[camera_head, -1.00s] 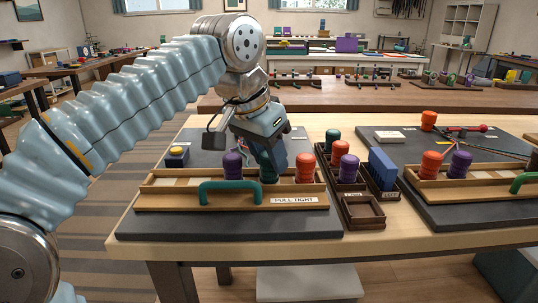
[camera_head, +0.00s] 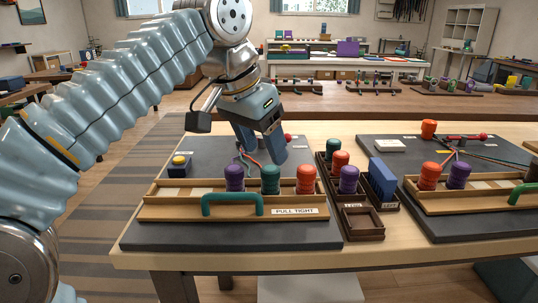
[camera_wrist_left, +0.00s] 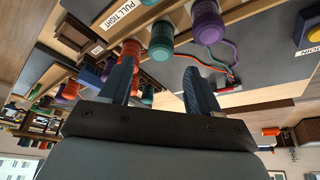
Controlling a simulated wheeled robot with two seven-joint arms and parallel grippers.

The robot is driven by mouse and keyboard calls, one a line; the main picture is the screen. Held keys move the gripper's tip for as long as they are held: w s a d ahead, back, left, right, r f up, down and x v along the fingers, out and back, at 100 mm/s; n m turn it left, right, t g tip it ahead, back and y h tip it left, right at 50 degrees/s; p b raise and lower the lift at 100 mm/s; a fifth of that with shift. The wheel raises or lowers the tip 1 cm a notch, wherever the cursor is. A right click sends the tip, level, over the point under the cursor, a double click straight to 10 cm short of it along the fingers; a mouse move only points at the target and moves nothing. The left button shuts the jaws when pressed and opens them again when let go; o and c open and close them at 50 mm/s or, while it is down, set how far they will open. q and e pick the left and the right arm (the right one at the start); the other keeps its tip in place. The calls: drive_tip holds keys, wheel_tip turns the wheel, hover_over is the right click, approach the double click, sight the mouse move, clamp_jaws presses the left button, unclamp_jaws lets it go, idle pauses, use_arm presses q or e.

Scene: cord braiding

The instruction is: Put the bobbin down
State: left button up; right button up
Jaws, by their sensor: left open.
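A teal-green bobbin (camera_head: 270,180) stands upright in the wooden tray (camera_head: 160,208) on the near-left dark board. A purple bobbin (camera_head: 234,178) stands to its left and an orange-red bobbin (camera_head: 306,180) to its right. My left gripper (camera_head: 264,154) is open and empty, above and behind the green bobbin. In the left wrist view, the green bobbin (camera_wrist_left: 161,42) shows beyond the spread blue fingers, with nothing between them. The cords run from the bobbins toward a red-tipped post behind, partly hidden by my gripper. My right gripper is not in view.
A tray with several bobbins and a blue block (camera_head: 382,178) stands to the right. A green handle (camera_head: 232,204) fronts the wooden tray. A yellow button box (camera_head: 179,164) sits at the board's left. A second similar board (camera_head: 440,225) lies farther right.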

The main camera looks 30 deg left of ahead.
use_arm(q)
drive_tip(key=p+v, duration=0.1)
drive_tip(key=v, duration=0.5)
drive_tip(key=shift+r+p, duration=0.2)
drive_tip(key=shift+p, duration=0.15)
drive_tip(key=shift+s, duration=0.15)
